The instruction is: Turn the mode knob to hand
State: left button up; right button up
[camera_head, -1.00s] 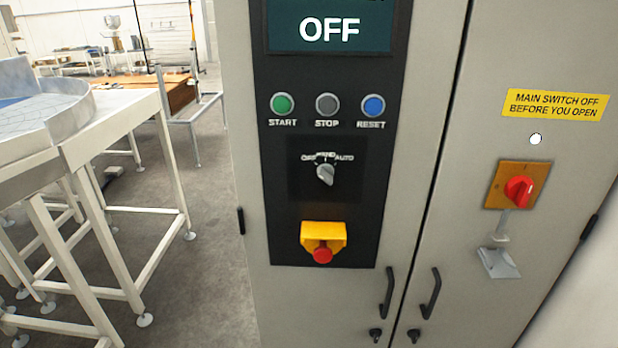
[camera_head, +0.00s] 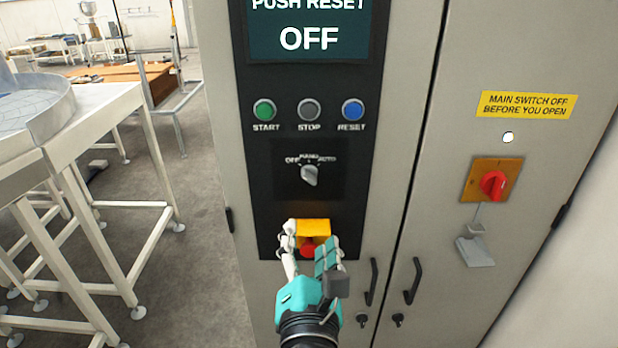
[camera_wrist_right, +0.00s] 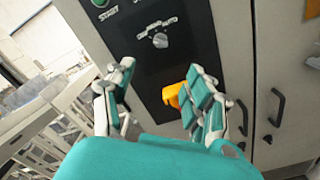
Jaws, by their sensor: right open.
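The mode knob (camera_head: 309,175) is a small grey selector on the black panel, under the labels OFF, HAND and AUTO. Its handle leans to the upper left, toward OFF, and the screen (camera_head: 305,38) reads OFF. The knob also shows in the right wrist view (camera_wrist_right: 160,40), beyond the fingertips. My right gripper (camera_head: 311,236) is open and empty, below the knob and in front of the emergency stop. In the right wrist view its two fingers (camera_wrist_right: 160,68) stand well apart, touching nothing that I can see. My left gripper is not in view.
The yellow emergency stop box (camera_head: 314,227) with its red button is partly behind my right fingers. START (camera_head: 264,110), STOP (camera_head: 309,109) and RESET (camera_head: 352,109) buttons sit above the knob. A red main switch (camera_head: 493,184) and door handles (camera_head: 413,281) are to the right. White-legged tables (camera_head: 150,160) stand left.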

aim_at(308, 177)
jog(key=w+p, duration=0.4)
jog(key=w, duration=1.1)
jog(key=shift+w+r+p, duration=0.1)
jog(key=shift+p, duration=0.25)
jog(key=shift+w, duration=0.7)
jog(key=shift+c, duration=0.2)
grip_shut()
jog(key=shift+f, duration=0.2)
